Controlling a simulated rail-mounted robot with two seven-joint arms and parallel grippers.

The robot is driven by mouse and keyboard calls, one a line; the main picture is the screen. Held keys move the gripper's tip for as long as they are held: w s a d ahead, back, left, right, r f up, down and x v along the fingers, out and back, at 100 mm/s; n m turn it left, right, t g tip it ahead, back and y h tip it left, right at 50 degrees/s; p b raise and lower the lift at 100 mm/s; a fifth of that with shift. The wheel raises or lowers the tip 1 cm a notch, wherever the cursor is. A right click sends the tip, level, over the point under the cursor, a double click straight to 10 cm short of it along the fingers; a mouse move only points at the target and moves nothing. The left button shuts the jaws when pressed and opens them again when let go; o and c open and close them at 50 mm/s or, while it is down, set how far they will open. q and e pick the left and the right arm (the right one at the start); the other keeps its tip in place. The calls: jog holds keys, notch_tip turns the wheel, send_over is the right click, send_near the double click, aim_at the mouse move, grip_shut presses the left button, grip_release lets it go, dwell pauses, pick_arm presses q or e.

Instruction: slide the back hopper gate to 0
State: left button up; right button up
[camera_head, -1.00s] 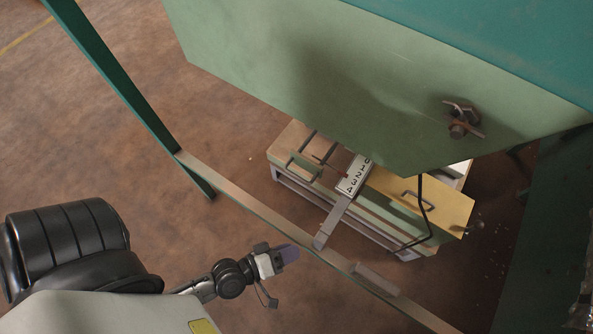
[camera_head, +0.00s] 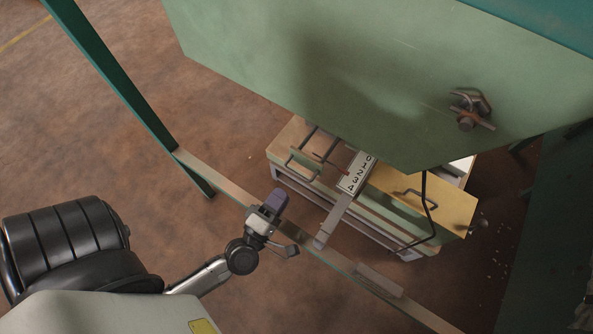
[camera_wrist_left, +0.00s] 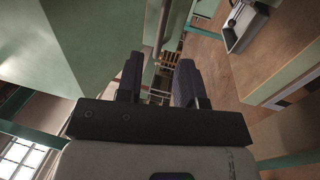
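The large green hopper (camera_head: 300,90) fills the upper part of the head view. Below its lower edge is a white scale plate (camera_head: 357,172) with black numbers, on a grey bar (camera_head: 335,217). A grey bent-rod handle (camera_head: 297,163) and a reddish rod lie left of the scale; the gate itself is mostly hidden under the hopper, and its reading is too small to tell. My left gripper (camera_head: 270,207) is left of the bar, apart from the scale and the handle. In the left wrist view its two dark fingers (camera_wrist_left: 160,84) are apart with nothing held. My right gripper is out of view.
A wooden bin with a yellow panel (camera_head: 448,205) and wire handle stands below the hopper. A bolt clamp (camera_head: 470,115) sticks out of the hopper face. Open brown floor lies to the left.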

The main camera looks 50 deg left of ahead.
aim_at(296, 173)
pick_arm(q)
jog(key=b+x, duration=0.1)
jog(key=x, duration=0.6)
jog(key=shift+w, duration=0.35)
jog(key=shift+a, duration=0.1)
jog(key=shift+c, duration=0.3)
grip_shut()
jog(key=shift+r, duration=0.1)
